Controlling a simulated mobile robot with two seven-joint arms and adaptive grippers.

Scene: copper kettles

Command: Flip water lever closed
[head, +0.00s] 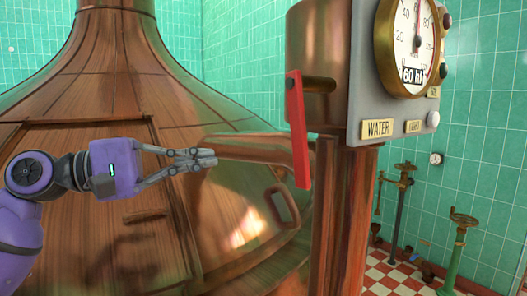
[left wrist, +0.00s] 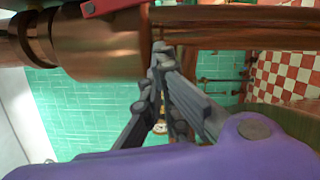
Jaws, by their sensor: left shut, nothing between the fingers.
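The red water lever (head: 299,130) is a long flat bar on the left side of the copper gauge housing. It hangs almost straight down, its lower end tilted slightly right. A bit of red, likely the same lever (left wrist: 105,6), shows at the top edge of the left wrist view. My left gripper (head: 210,158) is shut and empty, pointing right. In the head view it is left of the lever's lower half, with a visible gap. Its closed fingertips (left wrist: 160,48) also show in the left wrist view, close to copper parts in the picture. My right gripper is not in view.
The copper housing (head: 312,50) carries a WATER plate (head: 378,128) and a round dial (head: 407,45), above copper pipes (head: 357,220). A large copper kettle (head: 90,75) fills the left and middle behind my arm. Valves (head: 463,219) stand by the green tiled wall at right.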

